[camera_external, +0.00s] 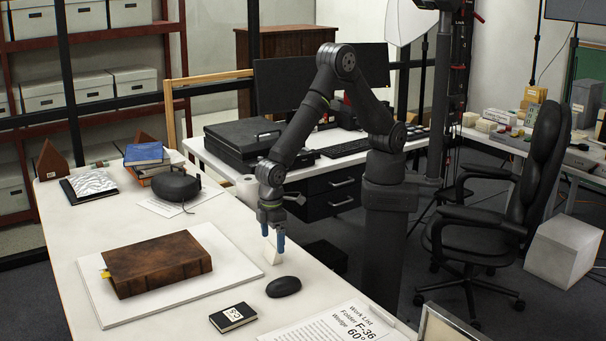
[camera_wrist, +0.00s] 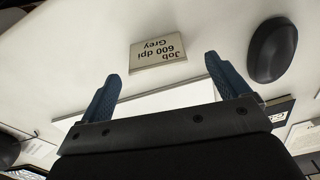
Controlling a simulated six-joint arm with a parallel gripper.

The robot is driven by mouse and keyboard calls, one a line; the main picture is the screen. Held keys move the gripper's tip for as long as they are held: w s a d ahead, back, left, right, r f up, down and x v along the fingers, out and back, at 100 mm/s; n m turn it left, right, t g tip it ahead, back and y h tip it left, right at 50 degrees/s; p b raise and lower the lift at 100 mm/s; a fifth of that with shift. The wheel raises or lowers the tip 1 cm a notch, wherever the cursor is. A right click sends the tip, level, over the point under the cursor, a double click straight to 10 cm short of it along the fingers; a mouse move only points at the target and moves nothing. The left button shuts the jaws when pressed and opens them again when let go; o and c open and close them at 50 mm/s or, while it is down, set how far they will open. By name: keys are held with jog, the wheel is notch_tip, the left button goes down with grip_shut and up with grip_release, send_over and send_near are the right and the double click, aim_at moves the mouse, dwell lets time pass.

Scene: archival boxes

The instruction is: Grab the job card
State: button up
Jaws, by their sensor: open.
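The job card (camera_wrist: 158,52) is a small cream card with dark text "Job 600 dpi Grey", upside down in the wrist view. In the external view the card (camera_external: 271,256) is on the white table, just below my gripper (camera_external: 273,236). Its printed face is not readable there. In the wrist view my gripper (camera_wrist: 162,68) is open, with blue fingers spread wider than the card. The card lies just past the fingertips, between their lines. Nothing is held. I cannot tell whether the fingertips are beside the card or above it.
A black mouse (camera_external: 283,286) sits close to the card. A brown leather book (camera_external: 158,262) lies on a white board (camera_external: 110,312) to the left. A small black labelled book (camera_external: 233,317) and a Work List sheet (camera_external: 330,325) are near the front.

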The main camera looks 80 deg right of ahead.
aim_at(273, 246)
jog(key=f, duration=0.5)
jog(key=shift+d, duration=0.25)
jog(key=shift+r, duration=0.1)
jog(key=c, duration=1)
jog(key=shift+c, duration=0.2)
jog(key=shift+r, duration=0.15)
